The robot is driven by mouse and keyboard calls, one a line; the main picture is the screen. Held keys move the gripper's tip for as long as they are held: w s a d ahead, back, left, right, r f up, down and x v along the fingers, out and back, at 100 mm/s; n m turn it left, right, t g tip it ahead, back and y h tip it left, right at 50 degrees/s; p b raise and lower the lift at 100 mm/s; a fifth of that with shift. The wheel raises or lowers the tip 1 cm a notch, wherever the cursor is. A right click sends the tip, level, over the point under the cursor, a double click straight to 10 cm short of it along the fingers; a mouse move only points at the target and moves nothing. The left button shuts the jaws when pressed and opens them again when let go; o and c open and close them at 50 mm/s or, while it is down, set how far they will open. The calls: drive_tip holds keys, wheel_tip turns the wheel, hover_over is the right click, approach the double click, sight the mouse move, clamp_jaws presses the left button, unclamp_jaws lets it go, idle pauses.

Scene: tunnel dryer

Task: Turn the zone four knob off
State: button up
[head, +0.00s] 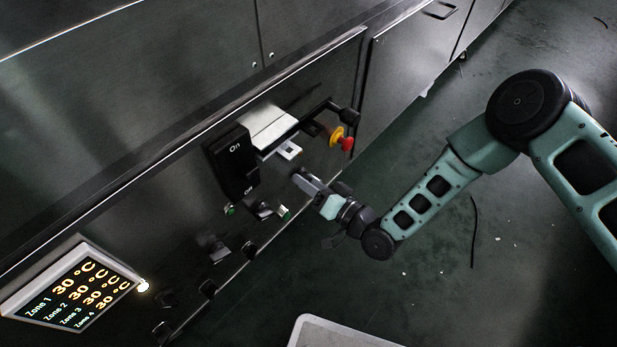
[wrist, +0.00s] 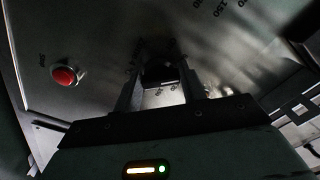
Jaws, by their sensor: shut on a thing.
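My gripper (head: 299,180) reaches in from the right to the lower right part of the dark control panel. In the wrist view the two fingers of my gripper (wrist: 160,88) are shut on a small dark knob (wrist: 161,74) on the panel face. The lit display (head: 75,288) reads 30 °C for Zones 1 to 4.
A red button (wrist: 65,75) marked Stop is left of my fingers in the wrist view. A black On/Off switch (head: 233,165), a green button (head: 230,210) and a red-and-yellow emergency stop (head: 342,139) are nearby. Other dark knobs (head: 207,289) sit lower left. Floor at right is open.

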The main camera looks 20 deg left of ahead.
drive_tip(key=n+p, duration=0.2)
drive_tip(key=n, duration=0.3)
drive_tip(key=n+p, duration=0.3)
drive_tip(key=n, duration=0.3)
drive_tip(key=shift+w+d+f, duration=0.15)
drive_tip(key=shift+n, duration=0.3)
drive_tip(key=o, duration=1)
drive_tip(key=p+v, duration=0.5)
drive_tip(key=v, duration=1.2)
drive_tip(key=shift+d+f, duration=0.1)
drive_tip(key=shift+d, duration=0.05)
